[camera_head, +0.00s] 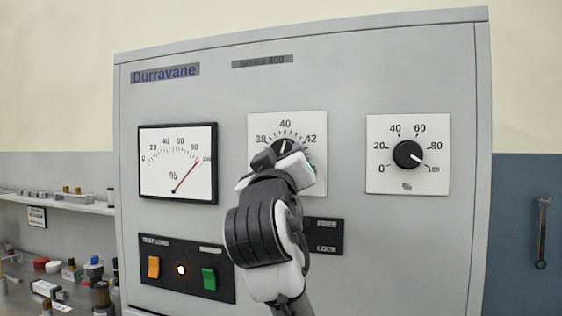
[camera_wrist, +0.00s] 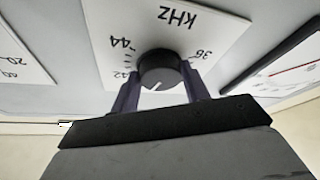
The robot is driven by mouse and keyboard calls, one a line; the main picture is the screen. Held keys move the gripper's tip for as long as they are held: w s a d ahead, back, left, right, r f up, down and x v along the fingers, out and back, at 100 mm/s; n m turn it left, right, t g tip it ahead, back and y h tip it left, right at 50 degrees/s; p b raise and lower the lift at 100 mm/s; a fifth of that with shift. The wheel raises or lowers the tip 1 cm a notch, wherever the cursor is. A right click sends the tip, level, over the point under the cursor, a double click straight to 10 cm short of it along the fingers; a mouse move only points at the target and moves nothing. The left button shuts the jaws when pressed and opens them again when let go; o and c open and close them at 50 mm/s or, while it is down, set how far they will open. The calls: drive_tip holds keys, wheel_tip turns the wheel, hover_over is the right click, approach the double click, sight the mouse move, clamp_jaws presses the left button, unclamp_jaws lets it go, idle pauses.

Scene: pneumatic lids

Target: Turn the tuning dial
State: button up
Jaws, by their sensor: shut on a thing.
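The tuning dial (camera_wrist: 160,68) is a round black knob with a white pointer line on a white kHz plate in the middle of the grey cabinet. In the wrist view, upside down, my gripper (camera_wrist: 161,84) has one finger on each side of the knob, shut on it. The pointer sits near 40, slightly to the 42 side. In the head view the dial (camera_head: 284,146) is partly hidden by my gripper (camera_head: 282,156), as is the lower plate.
Left is a % meter (camera_head: 178,163), its needle near 100. Below are a switch panel (camera_head: 187,267) with a lit amber lamp and a partly hidden FREE/LOCK panel (camera_head: 326,236). Cluttered shelves stand far left.

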drive_tip(key=shift+n, duration=0.5)
drive_tip(key=o, duration=1)
drive_tip(key=b+v, duration=0.5)
drive_tip(key=v, duration=0.8)
drive_tip(key=shift+s+b, duration=0.3)
drive_tip(key=shift+s, duration=0.15)
